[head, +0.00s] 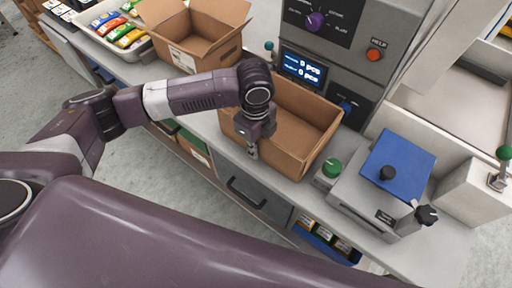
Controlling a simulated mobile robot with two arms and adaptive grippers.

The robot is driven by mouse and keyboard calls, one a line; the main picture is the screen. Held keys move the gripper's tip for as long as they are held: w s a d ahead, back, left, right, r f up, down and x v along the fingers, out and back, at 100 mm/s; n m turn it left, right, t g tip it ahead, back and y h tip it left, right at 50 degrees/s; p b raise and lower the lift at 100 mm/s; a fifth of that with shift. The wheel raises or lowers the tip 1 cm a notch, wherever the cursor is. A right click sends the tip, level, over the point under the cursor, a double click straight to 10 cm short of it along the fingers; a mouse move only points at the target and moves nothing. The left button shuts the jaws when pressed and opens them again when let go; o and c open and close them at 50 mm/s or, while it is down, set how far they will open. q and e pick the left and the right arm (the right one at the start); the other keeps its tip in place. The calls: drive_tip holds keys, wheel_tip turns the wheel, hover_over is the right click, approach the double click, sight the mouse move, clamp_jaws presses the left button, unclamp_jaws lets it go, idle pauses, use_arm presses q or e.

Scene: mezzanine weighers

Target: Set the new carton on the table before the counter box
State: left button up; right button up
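An open, empty-looking brown carton (301,139) stands on the grey table (205,126) right before the grey counter box (362,42), whose display (303,67) is lit. My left gripper (252,151) points down at the carton's near left wall. Its fingers overlap that wall in the picture, and I cannot tell whether they pinch it. Part of the carton's left side is hidden behind my wrist. A second open brown carton (183,58) stands farther left on the table. My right gripper is not in view.
A white tray (138,46) with several coloured packets is at the upper left. Right of the carton are a green knob (331,168) and a device with a blue lid (399,164). Drawers (246,190) and bins sit below the table edge.

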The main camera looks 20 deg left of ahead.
use_arm(q)
drive_tip(key=o, duration=0.4)
drive_tip(key=shift+r, duration=0.3)
wheel_tip(320, 180, up, 12)
drive_tip(key=shift+s+f+b, duration=0.1)
drive_tip(key=shift+f+b, duration=0.05)
drive_tip(key=shift+b, duration=0.7)
